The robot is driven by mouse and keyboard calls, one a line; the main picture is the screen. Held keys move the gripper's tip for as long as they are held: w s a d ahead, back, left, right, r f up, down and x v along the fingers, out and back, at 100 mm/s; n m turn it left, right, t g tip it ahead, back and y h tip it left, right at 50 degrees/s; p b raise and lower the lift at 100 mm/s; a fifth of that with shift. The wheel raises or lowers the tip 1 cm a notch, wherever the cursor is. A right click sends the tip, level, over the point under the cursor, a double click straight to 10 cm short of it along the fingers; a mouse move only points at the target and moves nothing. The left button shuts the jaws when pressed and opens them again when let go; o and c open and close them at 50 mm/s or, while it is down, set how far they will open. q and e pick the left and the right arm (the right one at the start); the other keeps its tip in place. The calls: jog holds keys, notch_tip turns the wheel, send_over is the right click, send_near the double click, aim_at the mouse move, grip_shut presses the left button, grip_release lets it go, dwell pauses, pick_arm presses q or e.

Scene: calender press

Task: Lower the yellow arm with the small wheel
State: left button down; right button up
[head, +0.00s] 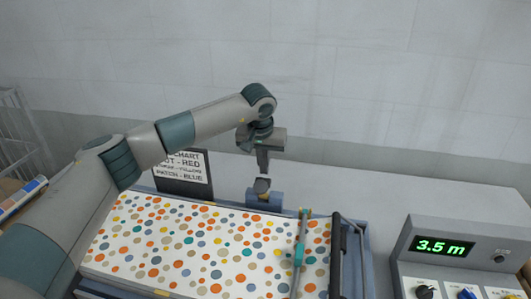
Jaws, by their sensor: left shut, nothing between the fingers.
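My left gripper (262,186) points down over the far edge of the press, its fingers shut with nothing between them. Its tips are at or just above a blue block (265,199) on that edge; I cannot tell if they touch. My right gripper is not in view.
A control box (460,255) with a green "3.5 m" display and knobs stands at the right. A dark roller bar (336,255) runs along the sheet's right end. A colour chart sign (184,170) stands behind the sheet, close under my left arm. The grey surface at back right is clear.

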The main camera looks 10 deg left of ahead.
pick_arm(q)
jog(key=shift+s+f, duration=0.2)
jog(key=shift+s, duration=0.05)
dwell(0.3)
